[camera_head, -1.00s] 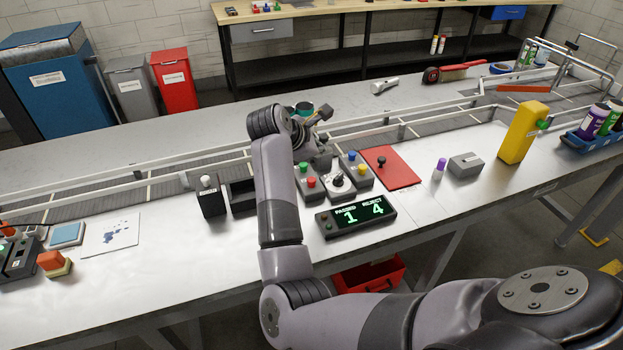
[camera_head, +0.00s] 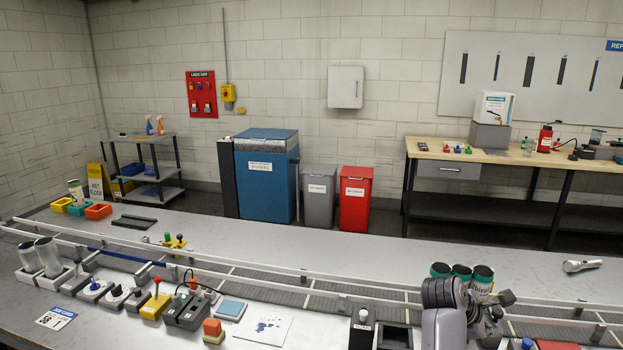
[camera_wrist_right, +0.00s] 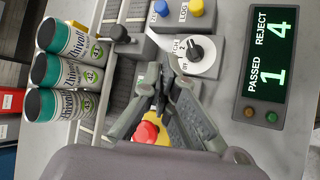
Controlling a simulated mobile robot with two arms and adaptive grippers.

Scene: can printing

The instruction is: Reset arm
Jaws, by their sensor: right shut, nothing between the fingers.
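My right gripper (camera_head: 490,318) is at the lower right of the head view, partly cut off by the frame and partly hidden by its own wrist. In the right wrist view the gripper (camera_wrist_right: 164,82) has its fingers converging to meet, empty. They are over the control boxes, near the dark rotary knob (camera_wrist_right: 195,50); a red button (camera_wrist_right: 144,133) shows between the finger links. My left gripper is in neither view.
Three teal-lidded cans (camera_wrist_right: 62,72) stand beside my right gripper; they also show in the head view (camera_head: 462,272). The PASSED/REJECT display (camera_wrist_right: 266,75) reads 1 and 4. A railed conveyor (camera_head: 330,298) runs along the table. Control boxes (camera_head: 186,312) and two metal cans (camera_head: 48,256) are at left.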

